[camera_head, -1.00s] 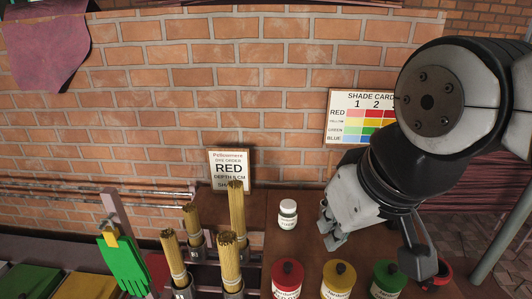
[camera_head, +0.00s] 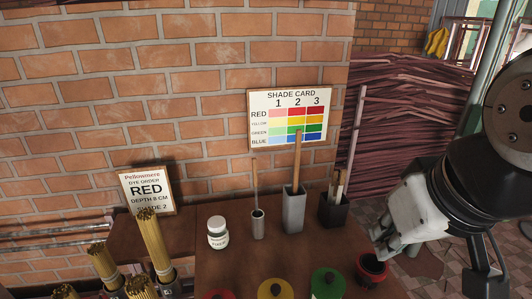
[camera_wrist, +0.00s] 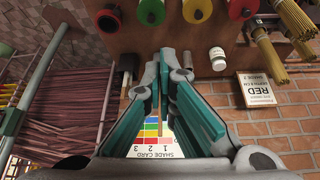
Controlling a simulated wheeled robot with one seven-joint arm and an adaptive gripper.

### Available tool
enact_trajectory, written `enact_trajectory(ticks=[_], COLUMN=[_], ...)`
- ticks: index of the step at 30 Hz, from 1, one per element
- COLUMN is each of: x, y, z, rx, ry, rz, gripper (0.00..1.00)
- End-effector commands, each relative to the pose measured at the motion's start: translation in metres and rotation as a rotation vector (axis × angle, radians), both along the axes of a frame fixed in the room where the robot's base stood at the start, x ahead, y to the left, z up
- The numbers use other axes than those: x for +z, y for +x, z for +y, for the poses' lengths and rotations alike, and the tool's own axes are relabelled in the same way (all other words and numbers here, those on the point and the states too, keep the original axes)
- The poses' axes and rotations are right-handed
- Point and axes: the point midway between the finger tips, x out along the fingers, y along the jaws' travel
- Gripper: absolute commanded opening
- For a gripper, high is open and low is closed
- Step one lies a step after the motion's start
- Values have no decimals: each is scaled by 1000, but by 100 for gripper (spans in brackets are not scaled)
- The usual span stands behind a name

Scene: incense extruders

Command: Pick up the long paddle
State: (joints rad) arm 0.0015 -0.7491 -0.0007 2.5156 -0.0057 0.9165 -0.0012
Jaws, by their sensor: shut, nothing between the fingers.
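A long wooden paddle (camera_head: 297,160) stands upright in a tall grey square holder (camera_head: 293,210), in front of the shade card. In the wrist view, a thin brown strip of it (camera_wrist: 160,128) seems to show between my fingers, against the card; the holder is hidden behind them. My gripper (camera_head: 384,252) is to the right of the paddle in the head view, apart from it. In the wrist view its fingers (camera_wrist: 162,62) are close together and hold nothing.
A small metal cup (camera_head: 258,226) with a thin stick and a white bottle (camera_head: 217,234) stand left of the holder. A black box (camera_head: 333,212) of short sticks stands right. Lidded pots (camera_head: 327,284) line the front. The shade card (camera_head: 290,120) hangs behind.

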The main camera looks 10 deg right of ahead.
Motion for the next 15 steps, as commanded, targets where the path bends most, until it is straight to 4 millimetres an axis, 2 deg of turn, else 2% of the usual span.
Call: enact_trajectory(ticks=[13, 14, 15], x=[0, 0, 0], y=[0, 0, 0], z=[0, 0, 0], rx=[0, 0, 0], ry=[0, 0, 0], rz=[0, 0, -1], gripper=[0, 2, 11])
